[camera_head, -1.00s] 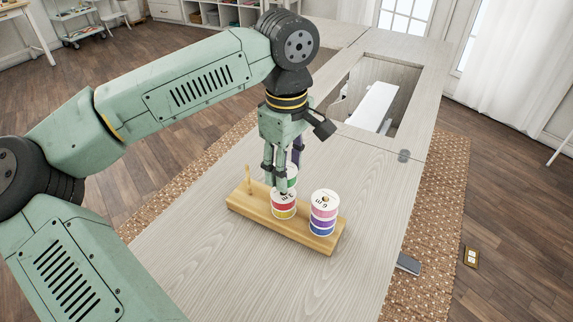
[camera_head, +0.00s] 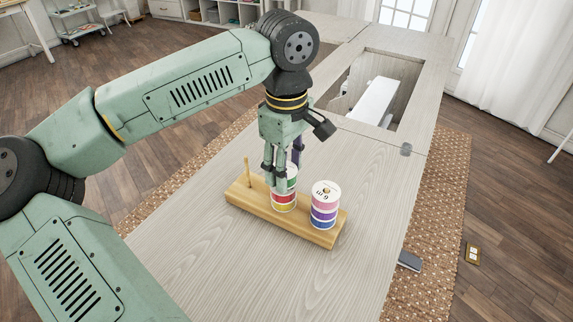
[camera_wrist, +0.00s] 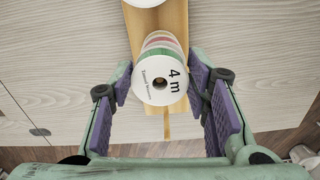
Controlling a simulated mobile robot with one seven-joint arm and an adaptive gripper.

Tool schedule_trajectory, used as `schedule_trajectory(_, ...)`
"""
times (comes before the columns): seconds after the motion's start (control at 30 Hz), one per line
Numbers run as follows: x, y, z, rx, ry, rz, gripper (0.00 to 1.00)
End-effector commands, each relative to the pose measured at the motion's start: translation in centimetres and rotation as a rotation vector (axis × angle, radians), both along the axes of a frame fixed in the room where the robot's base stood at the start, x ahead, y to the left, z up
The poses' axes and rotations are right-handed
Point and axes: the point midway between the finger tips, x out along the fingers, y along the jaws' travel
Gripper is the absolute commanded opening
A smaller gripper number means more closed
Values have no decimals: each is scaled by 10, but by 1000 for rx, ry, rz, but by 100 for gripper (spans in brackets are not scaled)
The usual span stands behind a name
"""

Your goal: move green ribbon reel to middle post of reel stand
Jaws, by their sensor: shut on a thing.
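The green ribbon reel (camera_wrist: 160,78), with a white top marked "4 m", is between the fingers of my gripper (camera_wrist: 165,92). In the head view my gripper (camera_head: 277,178) is shut on the green reel (camera_head: 291,183), partly hiding it. The wooden reel stand (camera_head: 302,232) lies on the table. On its middle post are a red reel (camera_head: 284,197) and a yellow reel (camera_head: 284,207). The green reel is right above the red one; whether they touch is unclear. The middle post itself is hidden.
A bare post (camera_head: 247,170) stands at the stand's left end. A stack of pink, purple and blue reels (camera_head: 324,207), topped "6 m", stands at the right end. The table (camera_head: 215,255) in front is clear; an opening (camera_head: 404,90) lies farther back.

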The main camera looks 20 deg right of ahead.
Motion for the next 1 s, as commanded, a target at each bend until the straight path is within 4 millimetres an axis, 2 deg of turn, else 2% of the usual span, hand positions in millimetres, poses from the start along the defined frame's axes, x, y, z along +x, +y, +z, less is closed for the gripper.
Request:
schedule_trajectory(0.13,0,0,0,0,0,0,22)
schedule_trajectory(0.17,0,0,0,0,0,0,44)
schedule_trajectory(0.5,0,0,0,0,0,0,67)
schedule_trajectory(0.83,0,0,2,1,-1,0,67)
schedule_trajectory(1.0,1,0,22,0,-2,1,67)
